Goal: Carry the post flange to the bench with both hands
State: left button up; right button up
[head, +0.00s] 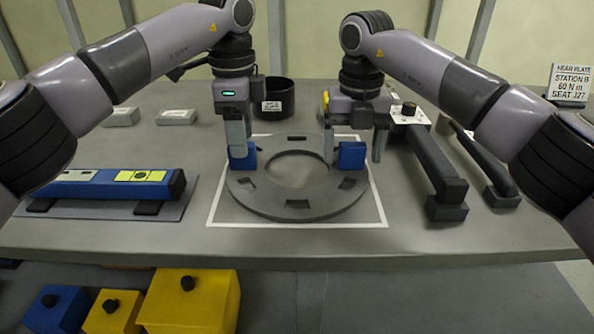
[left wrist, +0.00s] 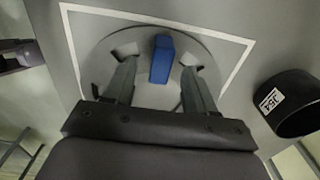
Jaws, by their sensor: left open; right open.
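The post flange (head: 290,209) is a flat grey ring with slots and two upright blue grips, and it lies on the bench (head: 130,236) inside a white square outline. My left gripper (head: 239,160) is open at the left blue grip (head: 247,157). In the left wrist view, my left gripper (left wrist: 152,98) has a finger on each side of that blue grip (left wrist: 161,58), with gaps showing. My right gripper (head: 354,158) is open at the right blue grip (head: 351,155), with a finger to either side. Contact there cannot be told.
A black bin (head: 276,103) stands behind the ring. A blue tool (head: 95,184) lies on a mat at left. Dark long-handled tools (head: 432,167) lie close to the right. A station sign (head: 569,83) stands at back right. Yellow (head: 190,300) and blue (head: 60,308) boxes sit below the front edge.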

pick_arm(q)
notch_tip(320, 180, up, 8)
pick_arm(e)
notch_tip(320, 180, up, 12)
dwell(0.8)
pick_arm(q)
jog(key=shift+r, duration=0.1)
jog(key=shift+r, duration=0.15)
pick_arm(e)
jog(key=shift+r, duration=0.15)
pick_arm(q)
notch_tip(320, 180, up, 8)
jog(key=p, duration=0.8)
pick_arm(e)
notch_tip(320, 180, up, 8)
